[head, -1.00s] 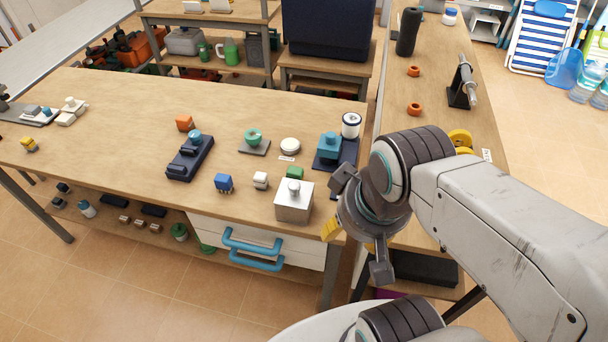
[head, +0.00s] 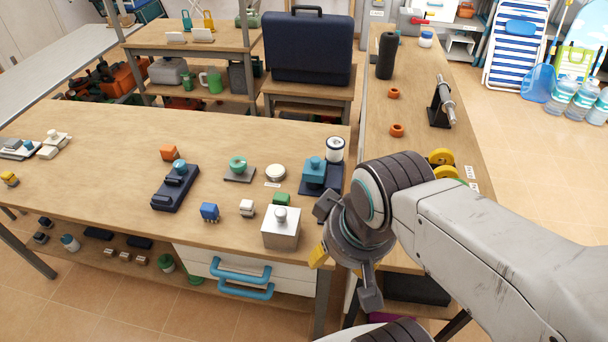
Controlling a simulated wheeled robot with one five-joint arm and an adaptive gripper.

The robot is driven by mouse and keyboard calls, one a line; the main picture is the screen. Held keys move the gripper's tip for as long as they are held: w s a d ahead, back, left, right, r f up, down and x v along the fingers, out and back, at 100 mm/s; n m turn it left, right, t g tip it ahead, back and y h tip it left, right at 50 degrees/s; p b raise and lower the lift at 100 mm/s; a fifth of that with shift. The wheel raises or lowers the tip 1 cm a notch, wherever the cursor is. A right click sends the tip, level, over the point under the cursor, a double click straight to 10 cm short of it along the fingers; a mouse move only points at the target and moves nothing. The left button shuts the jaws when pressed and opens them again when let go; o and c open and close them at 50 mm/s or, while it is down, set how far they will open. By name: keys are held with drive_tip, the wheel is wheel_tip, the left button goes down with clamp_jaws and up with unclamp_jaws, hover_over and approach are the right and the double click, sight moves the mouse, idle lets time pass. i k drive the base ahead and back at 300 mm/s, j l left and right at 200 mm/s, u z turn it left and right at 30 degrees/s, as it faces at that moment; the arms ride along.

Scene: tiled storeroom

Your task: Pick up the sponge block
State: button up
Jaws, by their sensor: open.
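No object is plainly recognisable as the sponge block.
A dark blue device (head: 176,187), a teal device on a dark base (head: 315,171) and a white roll (head: 335,149) stand on the table (head: 100,140). Drawers with blue handles (head: 240,278) are below. A second bench (head: 410,70) runs along the right. Tiled floor lies in front.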

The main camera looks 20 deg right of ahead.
sight(279, 199)
drive_tip(key=i+j+u, duration=0.15)
drive_tip(key=j+u, duration=0.15)
drive_tip(key=u, duration=0.15)
drive_tip(key=i+j+u, duration=0.2)
drive_tip(key=u, duration=0.25)
drive_tip(key=i+j+u, duration=0.15)
drive_tip(key=u, duration=0.35)
drive_tip(key=i+u, duration=0.45)
drive_tip(key=k, duration=0.1)
